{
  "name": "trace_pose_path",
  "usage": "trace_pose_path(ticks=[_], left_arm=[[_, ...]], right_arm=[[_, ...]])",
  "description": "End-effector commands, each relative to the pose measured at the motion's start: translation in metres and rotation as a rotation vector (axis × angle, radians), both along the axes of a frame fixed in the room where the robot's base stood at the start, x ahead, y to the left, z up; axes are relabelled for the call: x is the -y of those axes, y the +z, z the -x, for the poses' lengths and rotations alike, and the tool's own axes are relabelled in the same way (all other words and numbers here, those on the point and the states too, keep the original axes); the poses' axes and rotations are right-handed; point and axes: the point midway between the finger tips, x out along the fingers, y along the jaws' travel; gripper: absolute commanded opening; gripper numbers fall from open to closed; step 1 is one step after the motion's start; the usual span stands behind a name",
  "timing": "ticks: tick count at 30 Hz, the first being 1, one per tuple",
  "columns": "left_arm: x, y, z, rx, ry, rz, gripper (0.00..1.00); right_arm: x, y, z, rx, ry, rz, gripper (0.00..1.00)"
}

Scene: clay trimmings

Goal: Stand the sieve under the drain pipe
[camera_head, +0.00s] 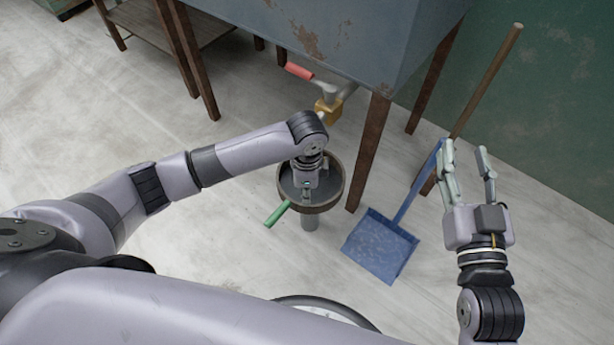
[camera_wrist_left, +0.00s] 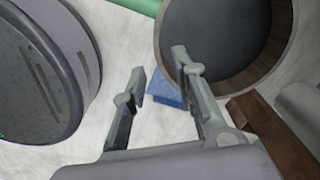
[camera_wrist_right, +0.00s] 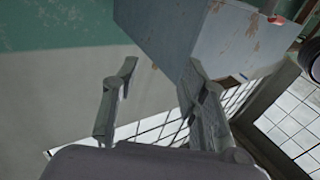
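The sieve (camera_head: 338,194) is a round dark bowl with a brown rim and a green handle (camera_head: 277,213) pointing to the lower left. In the left wrist view, its rim (camera_wrist_left: 283,42) and grey inside show at the upper right. The drain pipe (camera_head: 346,91), with a brass valve (camera_head: 328,111) and red lever, comes from the blue-grey tank above and behind the sieve. My left gripper (camera_wrist_left: 158,72) is open; one finger overlaps the rim in view, and I cannot tell whether it touches. My left arm hides part of the sieve. My right gripper (camera_head: 464,148) is open and empty.
A blue dustpan (camera_head: 381,246) lies on the floor right of the sieve. A wooden pole (camera_head: 487,78) leans by the green wall. The tank (camera_head: 340,35) stands on brown legs (camera_head: 370,152). Floor left of the sieve is clear.

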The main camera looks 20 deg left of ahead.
Motion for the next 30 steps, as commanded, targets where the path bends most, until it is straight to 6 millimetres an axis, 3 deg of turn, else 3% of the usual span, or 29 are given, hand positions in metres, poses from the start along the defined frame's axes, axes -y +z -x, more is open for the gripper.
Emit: trace_pose_path(ticks=[9,15,17,22,24,26,28,30], left_arm=[[0.0,0.035,0.0,0.001,0.001,0.0,0.27],[0.005,0.04,0.002,0.006,0.003,0.014,0.27],[0.017,0.039,0.006,0.024,0.007,0.054,0.27],[0.085,0.046,0.022,0.161,0.109,0.325,0.27],[0.11,0.062,0.025,0.248,0.206,0.475,0.27],[0.119,0.081,0.024,0.33,0.306,0.594,0.27],[0.117,0.105,0.021,0.428,0.434,0.713,0.27],[0.1,0.128,0.019,0.53,0.566,0.804,0.27]], right_arm=[[0.011,-0.056,0.01,-0.304,-0.02,0.077,0.4],[0.014,-0.07,0.015,-0.38,-0.024,0.096,0.4],[0.015,-0.072,0.016,-0.387,-0.024,0.097,0.4],[0.015,-0.073,0.016,-0.389,-0.025,0.098,0.4],[0.015,-0.073,0.016,-0.389,-0.025,0.098,0.4],[0.015,-0.072,0.016,-0.388,-0.025,0.097,0.4],[0.015,-0.072,0.016,-0.388,-0.025,0.097,0.4],[0.015,-0.072,0.016,-0.388,-0.025,0.097,0.4]])
